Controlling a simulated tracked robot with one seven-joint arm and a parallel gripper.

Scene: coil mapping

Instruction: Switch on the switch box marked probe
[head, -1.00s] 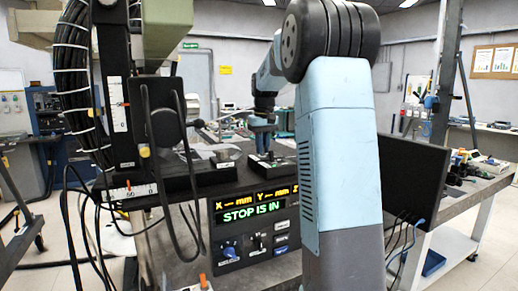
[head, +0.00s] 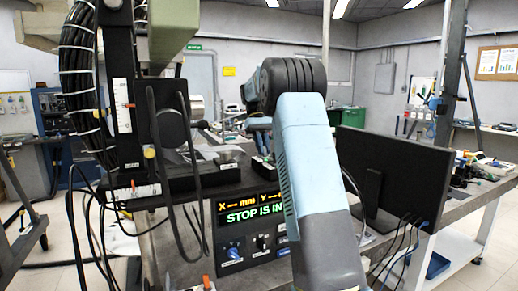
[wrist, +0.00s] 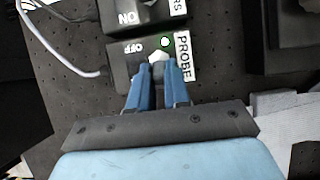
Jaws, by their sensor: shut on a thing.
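The dark switch box marked PROBE (wrist: 122,64) is in the middle of the wrist view, with its label upside-sideways at right and the word OFF at its upper left.
A second switch box (wrist: 140,12) reading ON sits just beyond the probe box, with a pale cable (wrist: 62,62) at left. The control panel display (head: 252,215) reads STOP IS IN. A black monitor (head: 400,180) stands right of my arm; black cables hang at left.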

